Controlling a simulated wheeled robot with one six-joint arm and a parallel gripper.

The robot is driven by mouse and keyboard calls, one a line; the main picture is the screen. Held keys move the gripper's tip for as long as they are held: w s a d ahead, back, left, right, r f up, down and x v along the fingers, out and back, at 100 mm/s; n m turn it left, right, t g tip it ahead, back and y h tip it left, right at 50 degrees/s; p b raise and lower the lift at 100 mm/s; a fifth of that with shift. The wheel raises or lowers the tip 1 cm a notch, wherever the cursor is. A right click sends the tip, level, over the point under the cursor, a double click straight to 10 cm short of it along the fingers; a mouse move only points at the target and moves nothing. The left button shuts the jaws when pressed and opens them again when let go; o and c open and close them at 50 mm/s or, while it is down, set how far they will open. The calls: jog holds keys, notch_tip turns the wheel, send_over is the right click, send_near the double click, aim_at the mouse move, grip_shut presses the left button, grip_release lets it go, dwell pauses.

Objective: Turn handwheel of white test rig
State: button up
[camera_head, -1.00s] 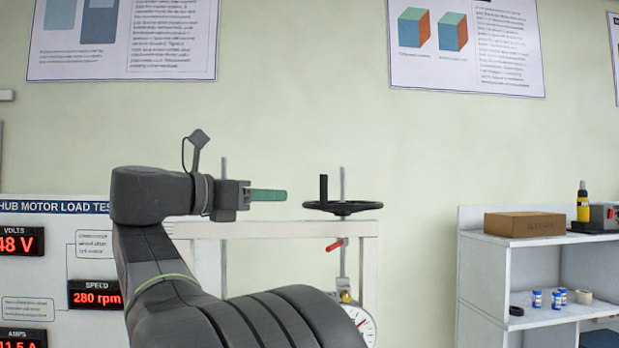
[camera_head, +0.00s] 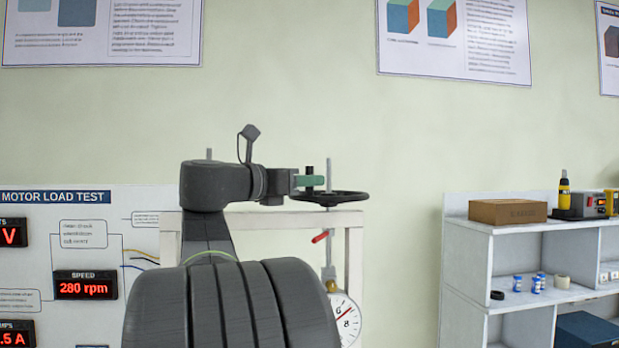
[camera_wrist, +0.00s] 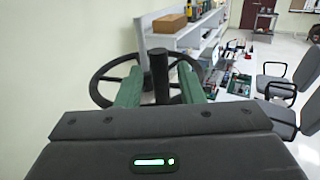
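The black handwheel (camera_head: 348,196) lies flat on top of the white test rig (camera_head: 354,255), on an upright grey screw. Its rim also shows in the wrist view (camera_wrist: 104,74). A dark upright handle (camera_wrist: 159,75) stands on the wheel. My gripper (camera_head: 310,181) is level with this handle, just above the rim in the head view. In the wrist view its two green fingers (camera_wrist: 159,84) are apart, one on each side of the handle. Gaps show between fingers and handle, so the gripper is not closed on it. The handle's base is partly hidden.
A red lever (camera_head: 320,237) and a round dial gauge (camera_head: 344,318) sit below the wheel. A display panel (camera_head: 85,285) stands left. A white shelf (camera_head: 470,255) with a cardboard box (camera_head: 508,211) stands right. Chairs (camera_wrist: 282,75) show beyond in the wrist view.

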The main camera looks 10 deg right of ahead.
jog(key=shift+w+d, duration=0.3)
jog(key=shift+d, duration=0.3)
grip_shut()
